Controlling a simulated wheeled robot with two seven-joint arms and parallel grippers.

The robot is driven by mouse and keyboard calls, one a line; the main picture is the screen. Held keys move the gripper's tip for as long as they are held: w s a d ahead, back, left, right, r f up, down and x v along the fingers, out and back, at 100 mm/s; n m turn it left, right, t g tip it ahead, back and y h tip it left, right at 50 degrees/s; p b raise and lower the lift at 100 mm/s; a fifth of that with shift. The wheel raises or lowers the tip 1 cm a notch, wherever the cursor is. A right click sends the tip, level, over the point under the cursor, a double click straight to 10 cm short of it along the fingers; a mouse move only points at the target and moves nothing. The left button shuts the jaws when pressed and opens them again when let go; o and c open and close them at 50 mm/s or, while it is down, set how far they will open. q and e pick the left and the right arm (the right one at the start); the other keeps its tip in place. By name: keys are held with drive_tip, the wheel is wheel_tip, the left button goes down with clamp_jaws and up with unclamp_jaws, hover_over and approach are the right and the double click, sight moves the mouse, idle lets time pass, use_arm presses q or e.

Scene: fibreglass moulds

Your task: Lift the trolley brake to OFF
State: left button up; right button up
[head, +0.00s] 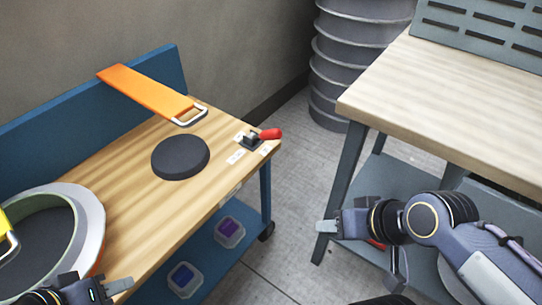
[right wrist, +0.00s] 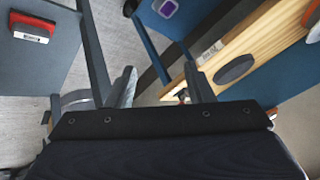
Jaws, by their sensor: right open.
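The trolley brake is a small dark lever unit with a red handle (head: 269,134) at the right end of the trolley's wooden top (head: 215,175). Pale labels lie beside it. The red handle points to the right. In the right wrist view a small bit of the red handle (right wrist: 182,94) shows by the right-hand finger, mostly hidden. My right gripper (head: 322,240) is open and empty, to the right of and in front of the trolley, apart from the brake. My left gripper (head: 122,287) shows only in part at the bottom left; its jaws are unclear.
A dark disc (head: 180,157), an orange strap-like piece (head: 150,92) and a round mould (head: 92,215) are on the trolley. Purple-topped boxes (head: 229,231) sit on its lower shelf. A wooden-topped workbench (head: 450,100) stands at right. Grey floor (head: 290,165) is clear between.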

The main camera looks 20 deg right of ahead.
wheel_tip(320, 180, down, 6)
drive_tip(key=w+d+r+b, duration=0.1)
drive_tip(key=w+b, duration=0.2)
drive_tip(key=b, duration=0.1)
drive_tip(key=n+t+y+b, duration=0.1)
drive_tip(key=n+t+y, duration=0.25)
drive_tip(key=t, duration=0.65)
approach(272, 133)
drive_tip(key=w+f, duration=0.2)
drive_tip(key=w, duration=0.2)
drive_tip(key=shift+m+y, duration=0.35)
drive_tip(key=shift+y, duration=0.1)
drive_tip(key=b+x, duration=0.1)
drive_tip(key=x, duration=0.6)
drive_tip(key=shift+w+a+r+b, duration=0.1)
drive_tip(key=shift+w+a+b, duration=0.15)
drive_tip(key=shift+b, duration=0.15)
use_arm(q)
wheel_tip(272, 133, down, 9)
drive_tip(key=shift+r, duration=0.15)
drive_tip(key=shift+s, duration=0.1)
use_arm(e)
clamp_jaws()
